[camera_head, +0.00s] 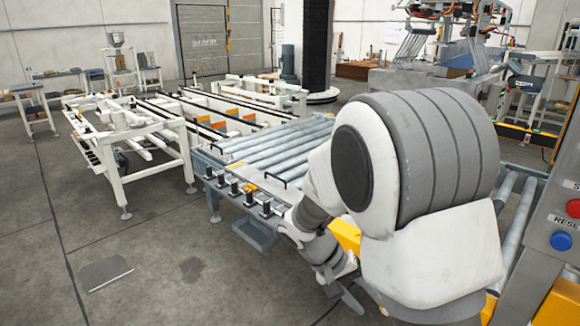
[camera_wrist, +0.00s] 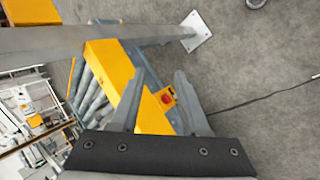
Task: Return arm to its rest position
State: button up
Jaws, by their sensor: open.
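My arm is bent in front of the body camera, with its large white and grey links filling the right half of that view. Its lower end reaches down beside the roller conveyor (camera_head: 270,150). My gripper (camera_wrist: 158,95) shows in the wrist view, with its two grey fingers apart and nothing between them. Beyond the fingers is a yellow panel (camera_wrist: 152,116) with a red button (camera_wrist: 167,99). I cannot tell how far the fingers are from the panel. In the head view the fingers are mostly hidden by the arm.
A control box with a red button (camera_head: 573,208) and a blue button (camera_head: 561,241) stands close at the right. White conveyor frames (camera_head: 130,150) stand left of the rollers. A grey post (camera_wrist: 100,37) crosses the wrist view. Open floor (camera_head: 170,250) lies at the lower left.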

jog(key=s+a+r+t+y, duration=0.1)
jog(key=s+r+t+y, duration=0.6)
jog(key=s+r, duration=0.95)
notch_tip(320, 180, up, 14)
jog(key=p, duration=1.4)
jog(key=shift+w+a+n, duration=0.2)
jog(key=shift+w+n, duration=0.2)
jog(key=shift+w, duration=0.05)
